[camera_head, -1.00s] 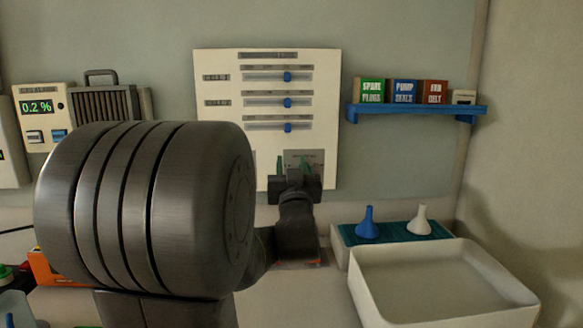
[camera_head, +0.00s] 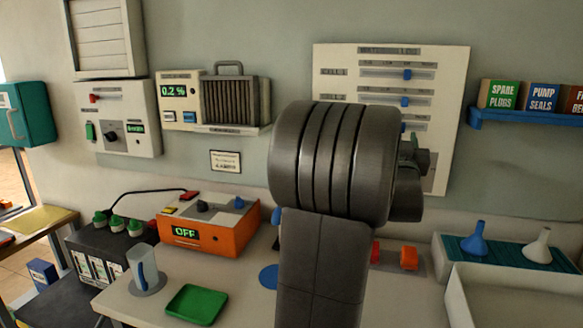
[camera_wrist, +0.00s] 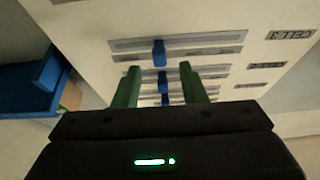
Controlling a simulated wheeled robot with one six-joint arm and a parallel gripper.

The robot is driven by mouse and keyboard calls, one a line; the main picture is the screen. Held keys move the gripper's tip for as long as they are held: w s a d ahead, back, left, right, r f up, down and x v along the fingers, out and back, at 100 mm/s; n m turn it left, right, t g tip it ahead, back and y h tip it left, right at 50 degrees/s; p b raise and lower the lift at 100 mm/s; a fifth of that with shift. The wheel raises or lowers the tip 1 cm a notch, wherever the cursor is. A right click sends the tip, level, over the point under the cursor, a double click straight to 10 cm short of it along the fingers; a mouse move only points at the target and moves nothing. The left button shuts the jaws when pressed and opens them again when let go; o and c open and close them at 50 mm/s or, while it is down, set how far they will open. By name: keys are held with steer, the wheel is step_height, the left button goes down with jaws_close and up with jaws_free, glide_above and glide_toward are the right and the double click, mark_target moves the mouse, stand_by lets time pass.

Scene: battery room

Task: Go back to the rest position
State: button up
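My gripper (camera_wrist: 160,72) shows in the wrist view with two green fingers spread apart and nothing between them. Beyond it, upside down, is the white cell panel with blue slider knobs (camera_wrist: 159,53). In the head view my arm is folded up in front of the panel (camera_head: 440,60) and hides its lower left part. Only part of my gripper (camera_head: 413,160) shows there, at the arm's right side; its fingers are hard to make out. Two blue knobs (camera_head: 406,74) show clearly on the panel's upper rows.
The bench holds an orange device reading OFF (camera_head: 225,243), a green tray (camera_head: 196,304), a clear cup (camera_head: 143,270) and a white basin (camera_head: 500,297). A blue shelf (camera_head: 530,118) with boxes is at right. Two funnels stand on a teal mat (camera_head: 505,248).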

steer(key=w, duration=0.1)
steer(key=w+r+p, duration=0.1)
steer(key=w, duration=0.1)
steer(key=shift+w+a+r, duration=0.15)
steer(key=shift+w, duration=0.1)
steer(key=shift+a, duration=0.1)
